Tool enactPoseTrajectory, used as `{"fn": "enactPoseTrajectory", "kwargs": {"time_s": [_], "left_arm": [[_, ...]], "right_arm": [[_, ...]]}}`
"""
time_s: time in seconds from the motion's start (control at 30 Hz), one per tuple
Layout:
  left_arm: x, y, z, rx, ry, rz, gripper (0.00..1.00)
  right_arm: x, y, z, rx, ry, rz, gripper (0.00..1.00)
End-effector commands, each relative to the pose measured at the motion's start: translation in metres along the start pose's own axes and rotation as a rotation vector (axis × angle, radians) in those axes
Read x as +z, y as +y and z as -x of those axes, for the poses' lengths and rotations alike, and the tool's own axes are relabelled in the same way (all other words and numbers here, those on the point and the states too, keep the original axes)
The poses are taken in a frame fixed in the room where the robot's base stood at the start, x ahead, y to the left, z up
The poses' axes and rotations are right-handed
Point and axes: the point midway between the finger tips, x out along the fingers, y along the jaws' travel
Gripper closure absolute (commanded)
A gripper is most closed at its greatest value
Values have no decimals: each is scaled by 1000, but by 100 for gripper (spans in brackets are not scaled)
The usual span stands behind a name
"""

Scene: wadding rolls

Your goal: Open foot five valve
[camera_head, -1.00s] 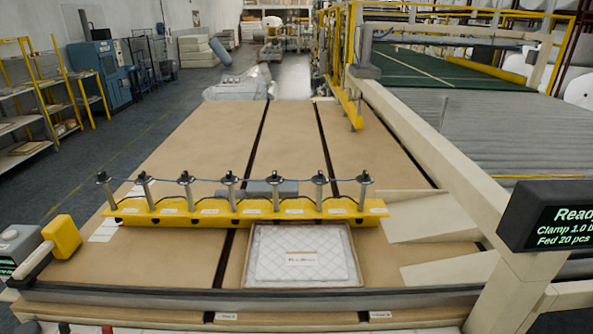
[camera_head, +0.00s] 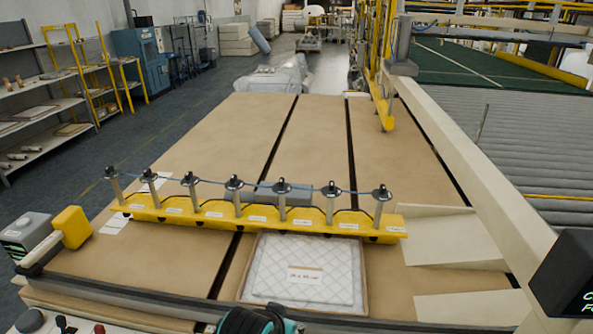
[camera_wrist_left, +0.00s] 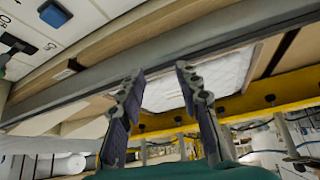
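A yellow bar (camera_head: 155,212) lies across the table, with several upright metal posts topped by dark valve knobs, linked by a blue line. The fifth post from the left has its knob (camera_head: 280,187) above the quilted pad's far edge; the bar's labels are too small to read. A dark and teal part of my gripper (camera_head: 255,321) shows at the bottom edge, short of the bar. In the left wrist view my left gripper (camera_wrist_left: 155,82) has its two fingers apart with nothing between them; the yellow bar (camera_wrist_left: 240,104) and posts lie beyond. My right gripper is not seen.
A white quilted pad (camera_head: 300,290) lies in a shallow tray in front of the bar. A yellow block (camera_head: 72,227) and grey box stand at the left. A slanted beam (camera_head: 470,170) runs along the right. The brown tabletop behind the bar is mostly clear.

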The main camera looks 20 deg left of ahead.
Motion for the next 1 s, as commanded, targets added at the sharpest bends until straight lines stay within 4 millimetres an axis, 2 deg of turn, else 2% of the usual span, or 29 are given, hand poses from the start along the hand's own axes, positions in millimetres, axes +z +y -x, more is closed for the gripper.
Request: {"fn": "enactPoseTrajectory", "kwargs": {"time_s": [0.27, 0.47, 0.57, 0.77, 0.9, 1.0], "left_arm": [[-44, -6, 25, -9, -45, 16, 66], [-95, -14, 48, -20, -100, 37, 66], [-129, -20, 60, -26, -137, 51, 66], [-225, -42, 83, -44, -249, 94, 66], [-288, -63, 86, -55, -336, 128, 66], [-326, -80, 82, -62, -397, 154, 66]], "right_arm": [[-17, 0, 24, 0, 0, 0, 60], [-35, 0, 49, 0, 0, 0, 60], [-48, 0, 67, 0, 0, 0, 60], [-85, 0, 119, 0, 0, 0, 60], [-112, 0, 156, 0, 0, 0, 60], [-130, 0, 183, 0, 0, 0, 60]]}}
